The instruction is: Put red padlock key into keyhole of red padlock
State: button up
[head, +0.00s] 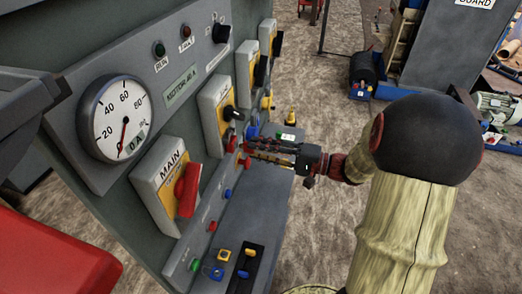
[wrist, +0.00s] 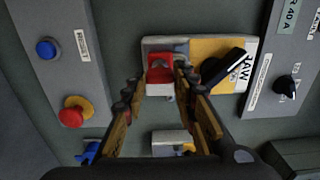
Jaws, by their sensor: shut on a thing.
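My gripper (head: 252,150) reaches in from the right to the front of the grey control panel in the head view. In the wrist view its two fingers (wrist: 160,86) come together around a small red piece (wrist: 160,70), which I take to be the red padlock key. Its shaft is not clear. The red piece appears in front of the left part of a yellow and grey switch plate with a black handle (wrist: 222,70). I cannot tell whether it touches the plate. I cannot make out the red padlock or its keyhole for sure in either view.
The MAIN switch (head: 187,188) has a red handle, below a round gauge (head: 122,120). Small coloured locks and keys, including a yellow one (head: 224,255), lie on the lower ledge. A red button (wrist: 71,117) and blue button (wrist: 46,48) are left of my fingers.

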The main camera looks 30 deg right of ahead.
jog(key=shift+w+a, duration=0.4)
jog(key=shift+w, duration=0.05)
jog(key=o, duration=1)
jog(key=shift+c, duration=0.2)
jog(key=b+v, duration=0.1)
jog(key=v, duration=0.8)
dwell(1.0)
dwell(0.5)
